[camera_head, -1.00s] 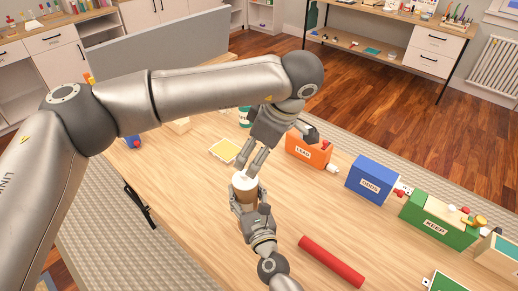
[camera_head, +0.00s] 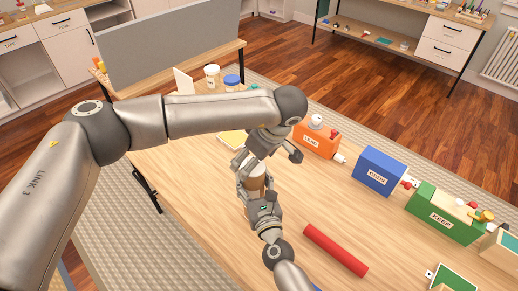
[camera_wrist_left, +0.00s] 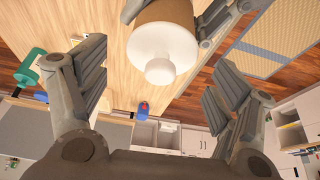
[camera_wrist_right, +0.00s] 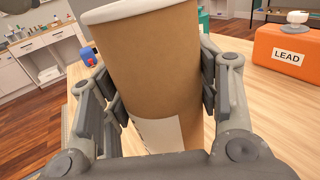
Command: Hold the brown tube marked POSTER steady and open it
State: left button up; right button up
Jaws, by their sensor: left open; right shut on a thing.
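The brown tube (camera_head: 256,182) stands upright over the table, and my right gripper (camera_head: 255,190) is shut around its body. In the right wrist view the brown tube (camera_wrist_right: 155,70) sits between the fingers, with a white label partly showing and no readable word. In the left wrist view a white cap (camera_wrist_left: 162,48) with a round knob is on the tube's end. My left gripper (camera_head: 247,160) is just above the tube in the head view. It is open and empty, with its fingers spread to either side of the cap and apart from it.
A red tube (camera_head: 335,250) lies right of my right gripper. Orange LEAD (camera_head: 316,142), blue (camera_head: 380,172) and green KEEP (camera_head: 442,217) boxes line the right side of the table (camera_head: 195,190). A grey panel (camera_head: 170,42) and jars (camera_head: 212,76) stand behind.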

pick_arm(q)
jog(key=shift+w+a+f, duration=0.15)
jog(key=shift+a+f, duration=0.05)
jog(key=shift+f, duration=0.4)
jog(key=c, duration=1.2)
jog(key=shift+o, duration=0.2)
jog(key=shift+r, duration=0.25)
jog(key=shift+r, duration=0.9)
jog(key=shift+r, duration=0.1)
jog(key=shift+r, duration=1.95)
pick_arm(e)
jog(key=o, duration=1.5)
